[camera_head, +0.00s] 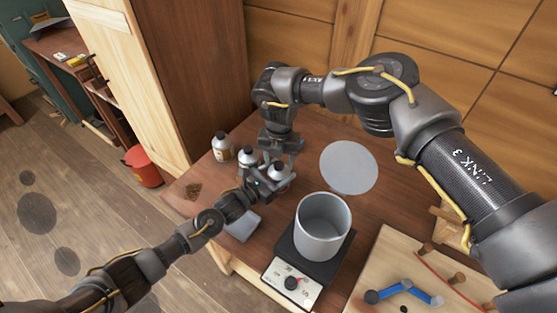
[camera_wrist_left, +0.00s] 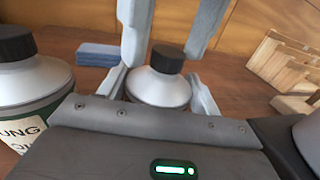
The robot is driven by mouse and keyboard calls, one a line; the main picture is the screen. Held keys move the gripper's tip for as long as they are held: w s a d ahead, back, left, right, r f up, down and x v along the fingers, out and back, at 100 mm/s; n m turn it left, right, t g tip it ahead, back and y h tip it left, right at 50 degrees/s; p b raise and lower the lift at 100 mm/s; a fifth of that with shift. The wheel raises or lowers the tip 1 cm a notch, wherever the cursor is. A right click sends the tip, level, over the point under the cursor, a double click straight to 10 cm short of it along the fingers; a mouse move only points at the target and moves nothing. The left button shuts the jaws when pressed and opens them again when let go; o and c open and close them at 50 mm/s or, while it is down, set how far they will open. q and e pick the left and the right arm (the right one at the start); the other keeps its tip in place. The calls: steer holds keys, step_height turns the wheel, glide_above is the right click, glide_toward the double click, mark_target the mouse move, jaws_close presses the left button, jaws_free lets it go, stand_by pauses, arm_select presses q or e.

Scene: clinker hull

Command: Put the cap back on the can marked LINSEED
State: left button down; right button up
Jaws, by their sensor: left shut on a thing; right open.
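A silver-shouldered can (camera_head: 278,172) stands on the bench; in the left wrist view the same can (camera_wrist_left: 160,91) has a black cap (camera_wrist_left: 167,59) on top. Its label is hidden, and I cannot tell whether the cap is fully seated. My left gripper (camera_head: 284,180) is shut around the can's body; its fingers (camera_wrist_left: 160,92) show on both sides. My right gripper (camera_head: 281,158) comes down from above, open, its fingers on either side of the cap and apart from it. Beside it stands another black-capped can (camera_wrist_left: 28,78), its label partly reading "UNG".
A can with a pale label (camera_head: 221,150) and a further can (camera_head: 247,158) stand left. A grey disc (camera_head: 349,167) lies right, and a wooden board (camera_head: 385,262) with tools is at the lower right.

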step_height(320, 180, up, 12)
steer(key=shift+f, duration=0.2)
arm_select(q)
steer(key=shift+c, duration=1.2)
jaws_free()
steer(key=shift+s+a+f, duration=0.15)
steer(key=shift+s+a, duration=0.2)
steer(key=b+v, duration=0.3)
steer(key=v, duration=0.5)
steer(key=shift+s+a, duration=0.2)
steer(key=shift+s, duration=0.05)
steer(key=shift+s+a, duration=0.4)
steer(key=shift+a, duration=0.05)
arm_select(e)
steer(key=shift+f, duration=1.6)
